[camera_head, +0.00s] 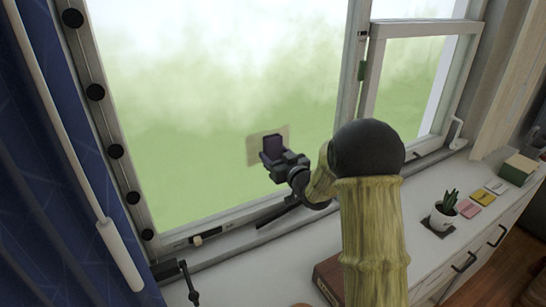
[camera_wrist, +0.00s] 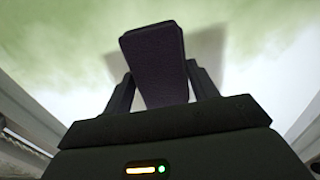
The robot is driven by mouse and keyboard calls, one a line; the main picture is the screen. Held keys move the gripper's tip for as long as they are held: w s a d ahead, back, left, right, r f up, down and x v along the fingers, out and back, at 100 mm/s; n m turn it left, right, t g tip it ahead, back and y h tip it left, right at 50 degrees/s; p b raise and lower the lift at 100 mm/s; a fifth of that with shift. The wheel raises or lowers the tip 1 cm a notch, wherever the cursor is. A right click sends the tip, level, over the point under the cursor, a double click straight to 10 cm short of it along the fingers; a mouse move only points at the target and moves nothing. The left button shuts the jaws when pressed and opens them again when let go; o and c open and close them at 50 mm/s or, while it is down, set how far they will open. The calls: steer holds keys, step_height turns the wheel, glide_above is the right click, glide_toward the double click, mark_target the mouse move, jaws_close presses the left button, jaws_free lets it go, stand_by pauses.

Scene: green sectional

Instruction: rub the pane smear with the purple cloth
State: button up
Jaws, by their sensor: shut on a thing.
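My gripper (camera_head: 275,160) is shut on the purple cloth (camera_head: 272,145), a dark block-like pad. The cloth also shows between the two fingers in the wrist view (camera_wrist: 154,60). The pane smear (camera_head: 254,149) is a beige, roughly square patch low on the large window pane (camera_head: 210,90). My gripper and the cloth cover the right part of the smear in the head view. In the wrist view, a greyish patch (camera_wrist: 207,50) shows behind the cloth at its right. I cannot tell whether the cloth touches the glass.
A white cabinet top (camera_head: 435,205) runs below the window. A small potted plant (camera_head: 444,211), coloured note pads (camera_head: 481,197) and a green box (camera_head: 518,168) stand at right. A brown box (camera_head: 328,278) is partly behind my arm. A blue curtain (camera_head: 50,180) hangs at left.

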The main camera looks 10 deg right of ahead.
mark_target(289, 140)
steer(key=shift+w+d+f, duration=0.1)
steer(key=shift+w+d, duration=0.2)
steer(key=shift+d, duration=0.45)
steer(key=shift+w+d, duration=0.3)
steer(key=shift+d, duration=0.4)
steer(key=shift+w+d, duration=0.4)
steer(key=shift+d, duration=0.5)
steer(key=shift+w+d, duration=0.4)
steer(key=shift+d, duration=0.45)
steer(key=shift+r, duration=0.2)
steer(key=shift+r+p, duration=0.5)
steer(key=shift+r, duration=0.25)
steer(key=shift+s+a, duration=0.1)
steer(key=shift+a, duration=0.05)
